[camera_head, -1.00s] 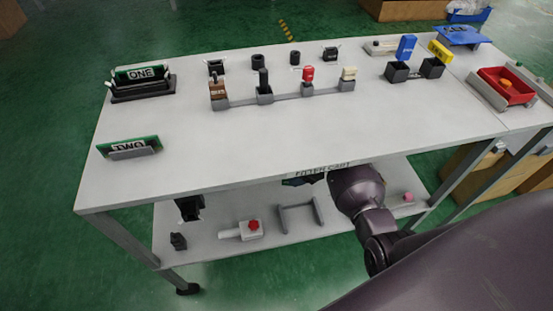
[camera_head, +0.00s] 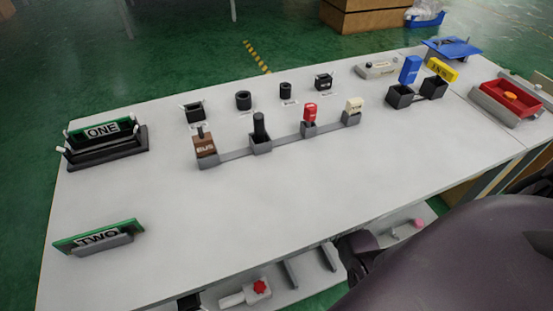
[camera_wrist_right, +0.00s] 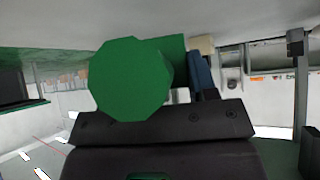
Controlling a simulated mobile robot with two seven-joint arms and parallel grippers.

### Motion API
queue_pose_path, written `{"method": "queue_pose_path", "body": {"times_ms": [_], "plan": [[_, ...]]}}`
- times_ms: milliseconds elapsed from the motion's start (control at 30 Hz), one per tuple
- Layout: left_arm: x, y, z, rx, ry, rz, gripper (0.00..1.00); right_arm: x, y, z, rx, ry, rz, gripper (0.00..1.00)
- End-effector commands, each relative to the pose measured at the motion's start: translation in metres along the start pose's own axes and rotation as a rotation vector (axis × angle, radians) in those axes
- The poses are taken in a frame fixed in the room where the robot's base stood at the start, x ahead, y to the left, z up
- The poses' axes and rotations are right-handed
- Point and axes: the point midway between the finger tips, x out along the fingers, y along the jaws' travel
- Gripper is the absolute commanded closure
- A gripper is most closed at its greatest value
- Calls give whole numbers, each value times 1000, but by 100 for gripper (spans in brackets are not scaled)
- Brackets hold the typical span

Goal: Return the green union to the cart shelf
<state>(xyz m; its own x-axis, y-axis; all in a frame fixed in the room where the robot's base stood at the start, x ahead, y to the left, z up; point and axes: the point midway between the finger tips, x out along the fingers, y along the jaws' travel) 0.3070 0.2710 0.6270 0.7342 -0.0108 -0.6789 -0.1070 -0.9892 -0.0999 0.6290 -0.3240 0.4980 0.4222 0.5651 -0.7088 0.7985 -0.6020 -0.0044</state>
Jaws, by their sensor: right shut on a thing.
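The green union (camera_wrist_right: 130,80) fills the middle of the right wrist view, its many-sided end facing the camera. My right gripper (camera_wrist_right: 160,125) is shut on it; the dark jaw runs across the picture just below it. In the head view my right arm reaches down past the front edge of the cart, and the gripper and the union are hidden there. The cart shelf (camera_head: 308,273) is the pale lower level under the top, only partly visible. My left gripper is in neither view.
On the shelf are a white part with a red knob (camera_head: 258,288), a grey bracket (camera_head: 290,272) and a pink piece (camera_head: 418,223). The cart top (camera_head: 250,220) carries lever fixtures, green boards ONE (camera_head: 103,130) and TWO (camera_head: 98,237), and a red tray (camera_head: 500,97). The top's front middle is clear.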

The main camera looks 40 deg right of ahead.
Motion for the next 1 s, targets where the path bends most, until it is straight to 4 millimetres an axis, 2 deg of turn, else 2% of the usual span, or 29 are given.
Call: {"method": "queue_pose_path", "body": {"times_ms": [133, 300, 400, 600, 833, 867, 1000], "plan": [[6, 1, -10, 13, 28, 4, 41, 6, 1, 5, 0, 1, 1, 77], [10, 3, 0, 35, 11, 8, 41, 22, -1, 23, 4, -2, -2, 77], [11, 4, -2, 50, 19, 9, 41, 30, -1, 31, 4, -2, -2, 77], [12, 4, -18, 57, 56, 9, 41, 28, 2, 27, -3, 3, 4, 76], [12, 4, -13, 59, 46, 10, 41, 31, 2, 30, -2, 1, 3, 77], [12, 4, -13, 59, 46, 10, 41, 31, 1, 30, -2, 1, 3, 46], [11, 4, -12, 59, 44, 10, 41, 30, 2, 29, -3, 2, 3, 24]]}}
